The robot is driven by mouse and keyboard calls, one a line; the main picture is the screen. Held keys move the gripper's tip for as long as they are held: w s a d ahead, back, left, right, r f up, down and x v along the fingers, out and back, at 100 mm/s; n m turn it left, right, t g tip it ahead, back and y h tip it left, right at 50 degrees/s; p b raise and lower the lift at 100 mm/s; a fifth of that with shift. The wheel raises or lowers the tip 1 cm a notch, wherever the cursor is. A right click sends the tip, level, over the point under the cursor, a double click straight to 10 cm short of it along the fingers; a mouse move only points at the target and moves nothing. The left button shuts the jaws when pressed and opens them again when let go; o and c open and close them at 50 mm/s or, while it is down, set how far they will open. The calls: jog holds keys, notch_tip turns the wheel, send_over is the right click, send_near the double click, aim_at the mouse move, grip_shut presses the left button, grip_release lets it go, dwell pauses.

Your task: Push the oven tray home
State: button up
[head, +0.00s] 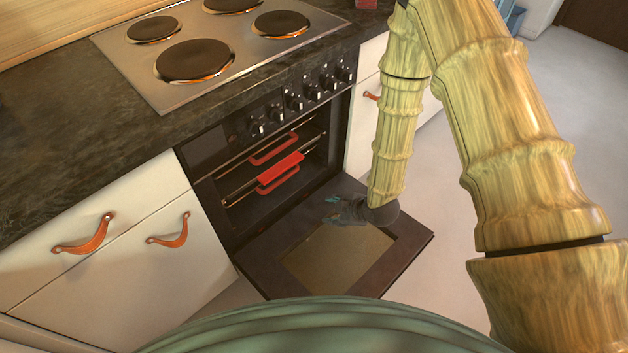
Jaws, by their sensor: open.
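The oven (201,178) stands open, its door (402,240) folded down flat in front. Inside the oven cavity, an oven tray with a broad red front (281,167) sits on the rails; how far it sticks out is hard to tell. A red loop handle (278,182) shows just below that front, and another red loop (272,149) shows above and behind it. My gripper (332,209) is open and empty, low over the open door, to the right of and in front of the tray. It points left and does not touch the tray.
A dark countertop (70,130) with a hob (190,50) lies above the oven. Knobs (300,95) line the panel over the cavity. White drawers with leather pulls (85,235) stand at the left. Open floor (570,110) lies at the right.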

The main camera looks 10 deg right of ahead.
aim_at(284, 161)
jog(key=w+a+r+n+t+y+b, duration=0.1)
jog(key=w+a+r+n+y+b, duration=0.15)
jog(key=w+n, duration=0.35)
jog(key=w+a+r+n+t+y+b, duration=0.1)
jog(key=w+a+r+n+b, duration=0.15)
jog(key=w+n, duration=0.4)
jog(key=shift+m, duration=0.95)
jog(key=x, duration=0.6)
jog(key=b+x, duration=0.1)
jog(key=x, duration=0.4)
jog(key=shift+w+f, duration=0.25)
jog(key=shift+w, duration=0.2)
jog(key=shift+c, duration=0.4)
jog(key=shift+d, duration=0.1)
grip_shut()
jog(key=shift+w, duration=0.1)
jog(key=shift+w+a+b, duration=0.55)
jog(key=shift+w+a, duration=0.35)
jog(key=shift+w, duration=0.2)
